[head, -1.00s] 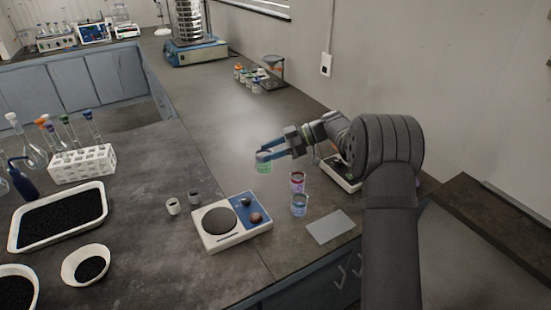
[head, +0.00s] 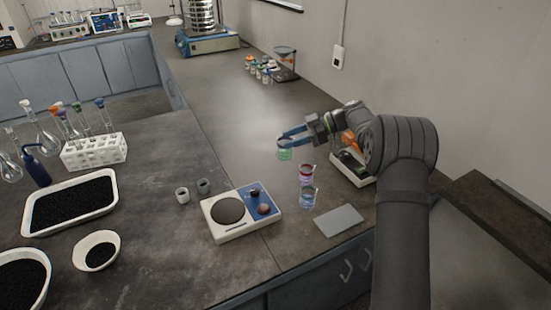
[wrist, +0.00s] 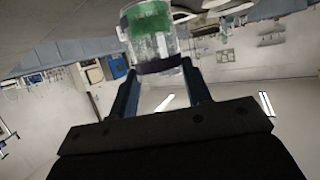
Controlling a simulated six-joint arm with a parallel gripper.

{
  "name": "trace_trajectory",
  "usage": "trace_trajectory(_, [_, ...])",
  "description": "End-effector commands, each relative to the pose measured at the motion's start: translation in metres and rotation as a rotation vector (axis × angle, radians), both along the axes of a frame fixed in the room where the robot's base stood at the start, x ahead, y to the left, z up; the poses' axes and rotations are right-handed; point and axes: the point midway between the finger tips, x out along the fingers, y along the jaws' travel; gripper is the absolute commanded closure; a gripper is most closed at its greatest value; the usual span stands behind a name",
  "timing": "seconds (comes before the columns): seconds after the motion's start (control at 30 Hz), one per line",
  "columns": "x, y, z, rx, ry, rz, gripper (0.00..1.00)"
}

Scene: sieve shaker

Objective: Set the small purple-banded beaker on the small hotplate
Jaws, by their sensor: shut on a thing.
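My gripper (head: 288,139) is shut on a small clear beaker (head: 285,154) with a green part, held above the bench. In the wrist view the beaker (wrist: 150,35) shows a green patch and a dark purple band at the end nearest the gripper. A white hotplate (head: 241,212) with a round dark plate and a blue knob panel stands on the bench, below and left of the gripper. The held beaker is apart from it, and the plate is bare.
A red-banded beaker (head: 306,173) and a bluish beaker (head: 307,196) stand right of the hotplate, near a grey flat pad (head: 339,220). A white device (head: 352,167) is partly hidden by my arm. Two small cups (head: 182,195) (head: 204,186) stand left of the hotplate.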

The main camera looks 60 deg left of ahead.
Motion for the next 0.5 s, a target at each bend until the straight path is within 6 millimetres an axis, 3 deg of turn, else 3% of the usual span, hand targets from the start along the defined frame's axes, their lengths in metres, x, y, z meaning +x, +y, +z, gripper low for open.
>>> trace_trajectory(0.17, [-0.017, -0.009, 0.004, 0.001, 0.003, 0.003, 0.80])
trace_trajectory(0.5, [-0.086, -0.062, 0.012, 0.002, 0.005, 0.014, 0.80])
